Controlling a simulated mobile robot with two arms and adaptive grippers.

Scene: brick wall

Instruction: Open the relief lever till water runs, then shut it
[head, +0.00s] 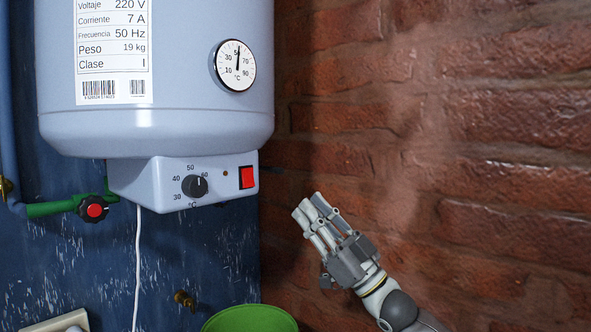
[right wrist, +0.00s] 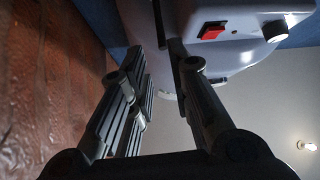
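A white-grey water heater (head: 155,125) hangs on the wall at the upper left of the head view. Its underside also shows at the top of the right wrist view (right wrist: 235,55). I cannot clearly make out the relief lever in either view. My left gripper is out of view. No running water shows.
The control box has a dial (head: 195,187) and a red switch (head: 247,177). A red-handled valve (head: 94,210) sits on a green pipe at left. A green bucket (head: 250,320) is below. The brick wall (head: 480,150) bounds the right side.

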